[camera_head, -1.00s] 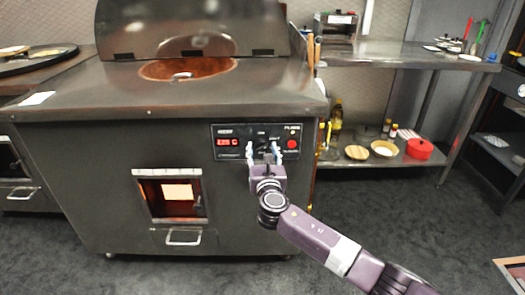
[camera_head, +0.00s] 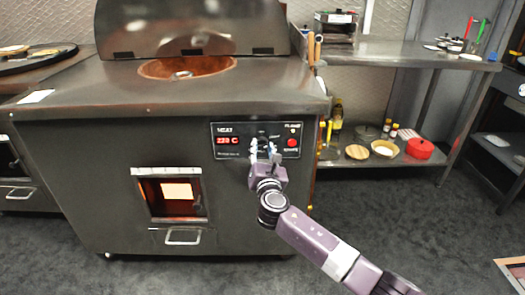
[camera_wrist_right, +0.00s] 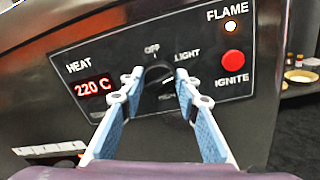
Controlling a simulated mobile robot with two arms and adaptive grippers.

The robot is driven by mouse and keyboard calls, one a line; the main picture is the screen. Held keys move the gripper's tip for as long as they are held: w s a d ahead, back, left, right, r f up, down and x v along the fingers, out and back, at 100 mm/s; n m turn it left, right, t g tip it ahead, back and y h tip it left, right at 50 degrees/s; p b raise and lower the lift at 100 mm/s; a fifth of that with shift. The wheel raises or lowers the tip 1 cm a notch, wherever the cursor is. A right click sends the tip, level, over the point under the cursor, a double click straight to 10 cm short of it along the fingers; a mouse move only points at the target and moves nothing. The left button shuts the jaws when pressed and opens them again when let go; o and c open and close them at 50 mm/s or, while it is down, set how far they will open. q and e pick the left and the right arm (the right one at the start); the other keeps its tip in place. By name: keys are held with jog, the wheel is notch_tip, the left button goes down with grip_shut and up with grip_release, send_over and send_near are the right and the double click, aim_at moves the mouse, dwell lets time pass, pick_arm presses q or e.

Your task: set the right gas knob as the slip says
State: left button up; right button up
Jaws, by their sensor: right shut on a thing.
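The black gas knob (camera_wrist_right: 158,74) sits on the control panel (camera_head: 237,129) of the tandoor, between the marks OFF and LIGHT and a lower mark partly hidden. A pale pointer line shows on it, but its exact setting is hard to read. My right gripper (camera_head: 264,150) is shut on the knob, with a blue-grey finger on each side, also in the right wrist view (camera_wrist_right: 158,80). The red display (camera_wrist_right: 93,86) reads 220 C, and the flame lamp (camera_wrist_right: 230,26) glows. A white slip (camera_head: 36,97) lies on the tandoor top; its writing is unreadable. My left gripper is out of view.
The red ignite button (camera_wrist_right: 232,63) is just right of the knob. Below the panel is a glowing firebox window (camera_head: 177,191). The dark floor in front is clear.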

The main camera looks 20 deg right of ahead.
jog(key=m, duration=0.1)
jog(key=m+b, duration=0.1)
jog(key=m, duration=0.1)
jog(key=shift+f, duration=0.25)
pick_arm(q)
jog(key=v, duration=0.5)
pick_arm(e)
jog(key=shift+m+b, duration=0.4)
jog(key=m+b, duration=0.1)
jog(key=m, duration=0.2)
jog(key=shift+b, duration=0.3)
jog(key=shift+m+h+b, duration=0.3)
jog(key=shift+m+b, duration=0.15)
jog(key=shift+m, duration=0.65)
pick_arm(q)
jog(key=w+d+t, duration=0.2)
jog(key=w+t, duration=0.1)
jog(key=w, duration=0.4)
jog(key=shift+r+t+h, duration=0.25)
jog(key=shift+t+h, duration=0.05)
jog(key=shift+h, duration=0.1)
pick_arm(e)
jog(key=o, duration=1.2)
jog(key=shift+r, duration=0.1)
jog(key=shift+c, duration=0.2)
jog(key=shift+s, duration=0.1)
